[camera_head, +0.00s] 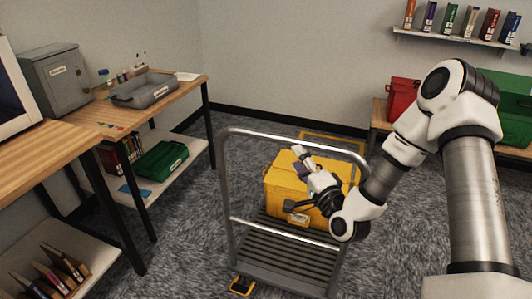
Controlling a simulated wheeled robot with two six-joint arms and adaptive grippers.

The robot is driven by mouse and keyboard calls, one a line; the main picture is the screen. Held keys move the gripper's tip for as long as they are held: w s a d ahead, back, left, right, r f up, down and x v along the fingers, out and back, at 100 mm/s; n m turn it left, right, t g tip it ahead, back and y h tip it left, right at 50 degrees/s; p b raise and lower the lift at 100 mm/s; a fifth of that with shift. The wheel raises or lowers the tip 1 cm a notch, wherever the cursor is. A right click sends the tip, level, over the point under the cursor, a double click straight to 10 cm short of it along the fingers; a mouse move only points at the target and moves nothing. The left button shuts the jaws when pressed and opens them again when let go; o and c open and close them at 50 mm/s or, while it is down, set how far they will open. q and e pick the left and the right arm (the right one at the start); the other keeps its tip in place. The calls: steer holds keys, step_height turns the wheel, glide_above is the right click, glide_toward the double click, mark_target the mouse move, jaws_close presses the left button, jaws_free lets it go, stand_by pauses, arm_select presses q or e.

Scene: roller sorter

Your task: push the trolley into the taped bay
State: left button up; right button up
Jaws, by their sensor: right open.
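My left gripper is not in view.
A small yellow-and-black part (242,286) is at the trolley's near left corner. A wooden workbench (186,92) with a grey tray (143,93) stands left. A low bench (378,115) with a red box (402,91) and green bins stands back right. Carpet is clear left of the trolley.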

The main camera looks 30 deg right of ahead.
mark_target(291, 145)
steer(key=w, duration=0.2)
steer(key=w+d+r, duration=0.1)
steer(key=w, duration=0.4)
steer(key=shift+w+d+r+p, duration=0.15)
steer(key=shift+w+p, duration=0.15)
steer(key=shift+w, duration=0.1)
jaws_close()
